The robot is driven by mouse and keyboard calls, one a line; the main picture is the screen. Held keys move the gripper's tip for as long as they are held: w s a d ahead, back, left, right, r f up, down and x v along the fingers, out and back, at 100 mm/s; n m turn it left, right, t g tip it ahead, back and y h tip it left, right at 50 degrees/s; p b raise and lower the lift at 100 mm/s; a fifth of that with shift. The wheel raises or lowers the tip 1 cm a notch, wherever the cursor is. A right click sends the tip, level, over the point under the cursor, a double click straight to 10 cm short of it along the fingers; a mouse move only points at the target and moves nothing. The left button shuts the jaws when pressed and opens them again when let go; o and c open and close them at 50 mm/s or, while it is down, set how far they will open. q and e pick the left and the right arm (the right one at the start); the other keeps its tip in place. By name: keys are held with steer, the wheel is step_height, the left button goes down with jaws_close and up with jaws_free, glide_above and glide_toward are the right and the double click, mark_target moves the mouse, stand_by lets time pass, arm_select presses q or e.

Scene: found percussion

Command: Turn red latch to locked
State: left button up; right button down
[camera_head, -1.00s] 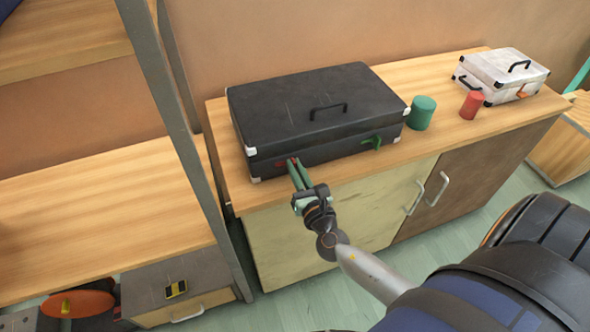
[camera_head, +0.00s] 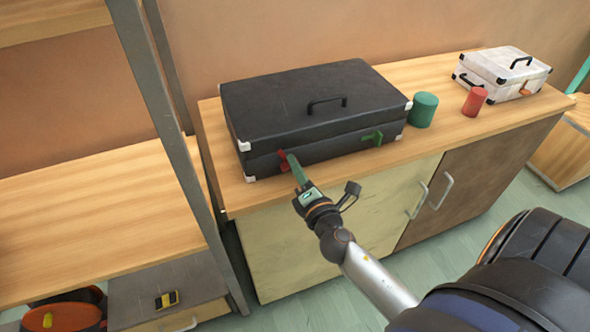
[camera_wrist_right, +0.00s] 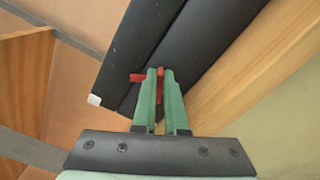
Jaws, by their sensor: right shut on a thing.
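The red latch (camera_head: 282,157) is on the front face of the black case (camera_head: 290,110), near its left end. My right gripper (camera_head: 289,158) is at the latch, with its green fingers shut on it. The right wrist view shows the fingers (camera_wrist_right: 160,72) closed around the red latch (camera_wrist_right: 137,77), with red showing between and beside them. The fingers hide part of the latch. A green latch (camera_head: 373,138) is on the same front face, toward the right end. My left gripper is not in view.
The case stands on a wooden cabinet top (camera_head: 440,120). A green cylinder (camera_head: 422,110), a red cylinder (camera_head: 474,101) and a white case (camera_head: 505,74) stand to its right. A shelf with a grey post (camera_head: 165,110) is at the left.

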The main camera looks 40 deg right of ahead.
steer(key=shift+f+m+b, duration=0.25)
steer(key=shift+m+b, duration=0.05)
steer(key=shift+m, duration=0.6)
steer(key=m, duration=0.2)
steer(key=shift+m+b, duration=0.3)
steer(key=shift+m, duration=0.4)
steer(key=shift+f+m, duration=0.1)
steer(key=shift+m, duration=0.2)
steer(key=c, duration=1)
jaws_free()
steer(key=shift+o, duration=0.2)
steer(key=shift+s, duration=0.1)
